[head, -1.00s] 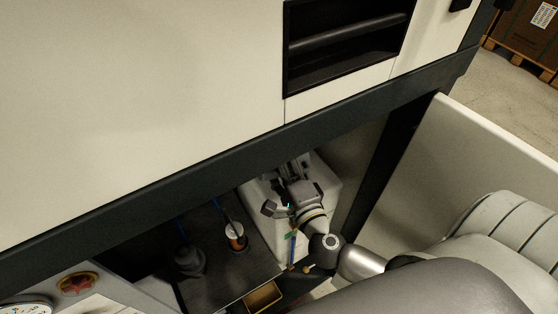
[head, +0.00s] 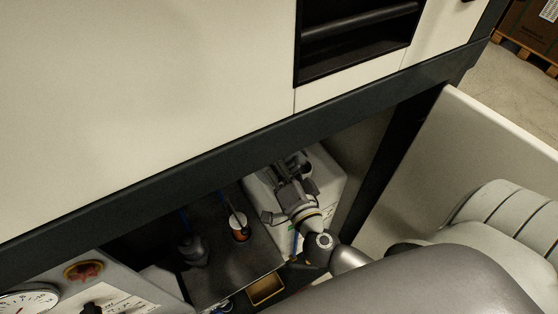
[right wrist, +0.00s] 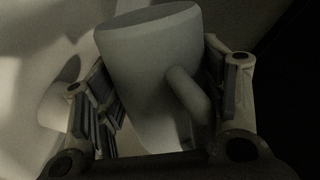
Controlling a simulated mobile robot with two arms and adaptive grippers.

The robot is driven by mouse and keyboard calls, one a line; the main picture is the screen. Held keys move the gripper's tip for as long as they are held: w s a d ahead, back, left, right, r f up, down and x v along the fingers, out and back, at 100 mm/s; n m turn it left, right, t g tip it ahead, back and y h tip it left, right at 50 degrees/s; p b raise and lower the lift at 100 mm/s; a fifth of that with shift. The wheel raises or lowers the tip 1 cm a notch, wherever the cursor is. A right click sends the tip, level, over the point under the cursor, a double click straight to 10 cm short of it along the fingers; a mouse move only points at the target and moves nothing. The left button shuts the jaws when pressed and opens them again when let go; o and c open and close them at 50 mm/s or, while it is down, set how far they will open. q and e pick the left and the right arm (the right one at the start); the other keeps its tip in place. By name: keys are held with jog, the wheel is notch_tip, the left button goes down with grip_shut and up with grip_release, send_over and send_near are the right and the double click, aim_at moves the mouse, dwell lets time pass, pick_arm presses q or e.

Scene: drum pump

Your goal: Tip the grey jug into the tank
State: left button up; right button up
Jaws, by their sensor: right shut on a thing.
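The grey jug (right wrist: 150,75), a smooth tapered vessel with a thick side handle (right wrist: 188,95), fills the middle of the right wrist view. My right gripper (right wrist: 158,90) is shut on it, with a finger on either side. In the head view my right gripper (head: 288,178) is under the dark beam, over the white tank (head: 328,183). There the jug is hard to tell apart from the gripper, and its tilt and any contents cannot be made out. The tank's opening is mostly hidden by my gripper. My left gripper is not in view.
A tan bin (head: 265,290) is in front. The dark beam (head: 200,170) hangs close above.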

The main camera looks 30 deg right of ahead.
jog(key=shift+r+n+p, duration=0.15)
jog(key=shift+n+p, duration=0.35)
jog(key=shift+p, duration=0.05)
jog(key=n+p, duration=0.1)
jog(key=p, duration=0.1)
jog(key=n+p, duration=0.2)
jog(key=shift+d, duration=0.25)
jog(key=n+p, duration=0.1)
jog(key=p, duration=0.1)
jog(key=d+n+p, duration=0.1)
jog(key=n+p, duration=0.1)
jog(key=d+n+p, duration=0.1)
jog(key=n+p, duration=0.1)
jog(key=shift+s+r, duration=0.1)
jog(key=shift+r, duration=0.3)
jog(key=shift+d+n+p, duration=0.45)
jog(key=shift+n+p, duration=0.5)
jog(key=shift+n, duration=0.15)
jog(key=shift+s, duration=0.1)
